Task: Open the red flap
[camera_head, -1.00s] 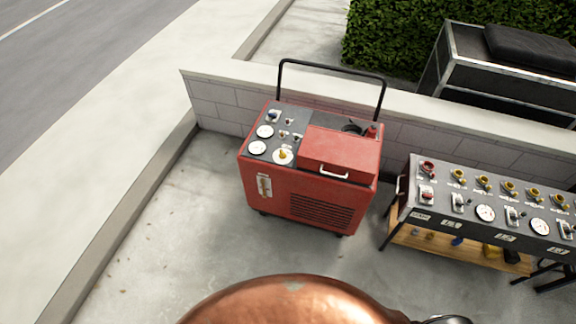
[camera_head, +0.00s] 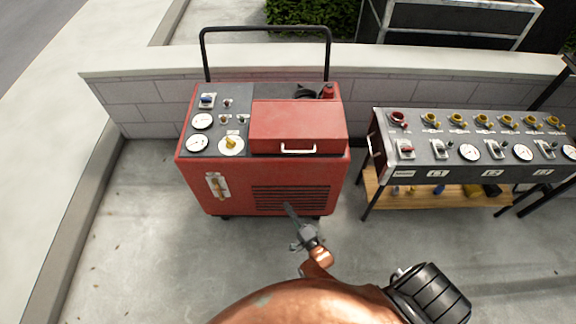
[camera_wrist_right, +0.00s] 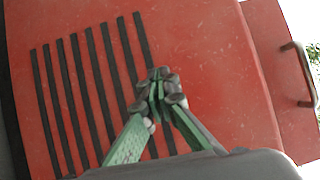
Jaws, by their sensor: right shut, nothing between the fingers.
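The red flap (camera_head: 297,122) is the raised lid on top of a red wheeled machine (camera_head: 203,188). It lies closed, with a pale handle (camera_head: 298,149) on its front edge. My right gripper (camera_head: 290,210) is shut and empty in front of the machine's slotted front panel, below the handle. In the right wrist view my gripper (camera_wrist_right: 159,80) has its fingertips together over the dark vent slots (camera_wrist_right: 95,85). The handle (camera_wrist_right: 300,72) shows at the right edge there, apart from the fingers. My left gripper is out of view.
Gauges and knobs (camera_head: 215,130) cover the machine's top left, and a black push bar (camera_head: 265,30) rises behind. A control bench (camera_head: 455,172) stands close on the right. A low block wall (camera_head: 135,105) runs behind. The floor at left is clear.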

